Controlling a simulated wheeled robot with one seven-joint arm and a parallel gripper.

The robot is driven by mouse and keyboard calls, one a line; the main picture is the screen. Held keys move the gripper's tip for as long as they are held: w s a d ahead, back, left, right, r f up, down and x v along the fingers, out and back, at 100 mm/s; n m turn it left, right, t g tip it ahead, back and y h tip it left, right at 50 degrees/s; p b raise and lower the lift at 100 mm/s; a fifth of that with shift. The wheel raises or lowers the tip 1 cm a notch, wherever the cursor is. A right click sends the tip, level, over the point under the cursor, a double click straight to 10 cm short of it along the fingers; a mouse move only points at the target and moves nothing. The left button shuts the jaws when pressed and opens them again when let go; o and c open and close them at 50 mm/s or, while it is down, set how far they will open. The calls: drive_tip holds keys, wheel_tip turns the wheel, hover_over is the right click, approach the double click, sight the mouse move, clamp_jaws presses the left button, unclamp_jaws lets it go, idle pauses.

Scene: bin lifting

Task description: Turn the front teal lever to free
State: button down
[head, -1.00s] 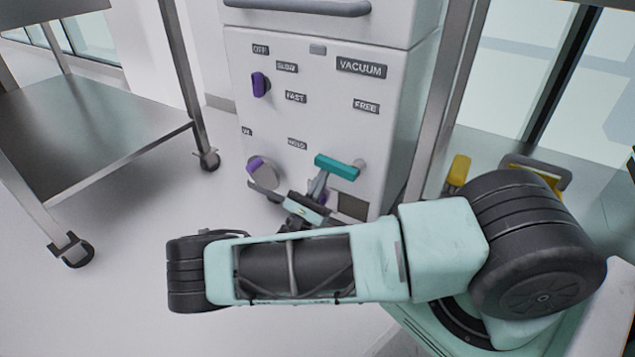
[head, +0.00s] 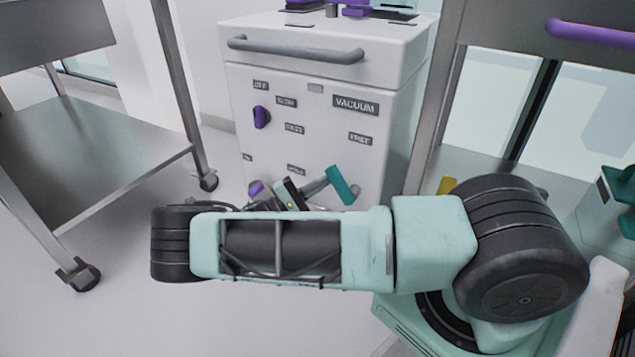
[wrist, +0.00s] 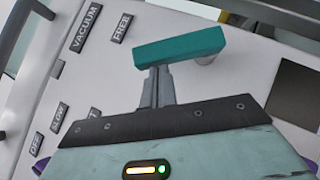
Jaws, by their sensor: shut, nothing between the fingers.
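The teal lever (head: 342,186) is on the lower right of the white cabinet's front face. In the head view it is tilted steeply, its upper end leaning left. The FREE label (head: 360,139) is above it, and the HOLD label (head: 296,170) is to its left. In the wrist view the lever (wrist: 180,47) crosses above my fingers, with its pivot behind its right end. My gripper (wrist: 160,74) is shut and empty, its fingertips against or very close to the lever's lower side. In the head view my gripper (head: 322,184) is left of the lever.
The white cabinet (head: 300,140) also bears a purple knob (head: 261,117), a second purple-handled control (head: 256,188) partly hidden by my arm, and a grey bar handle (head: 295,50). A metal cart (head: 90,150) stands left. A metal frame post (head: 437,100) stands close on the right.

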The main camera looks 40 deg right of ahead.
sight(336, 176)
drive_tip(key=r+m+y+p, duration=0.1)
drive_tip(key=s+r+m+y+p, duration=0.1)
drive_tip(key=m+p, duration=0.1)
drive_tip(key=r+m+y+p, duration=0.1)
drive_tip(key=p, duration=0.1)
drive_tip(key=shift+s+d+r, duration=0.1)
drive_tip(key=shift+s+d, duration=0.2)
drive_tip(key=shift+s, duration=0.05)
drive_tip(key=shift+s+d+r+m+y+p, duration=0.2)
drive_tip(key=shift+s+m+y+p, duration=0.25)
drive_tip(key=shift+m+y+p, duration=0.5)
drive_tip(key=shift+s+p, duration=0.25)
drive_tip(key=shift+p, duration=0.4)
drive_tip(key=shift+s+d+m, duration=0.1)
drive_tip(key=shift+m, duration=0.15)
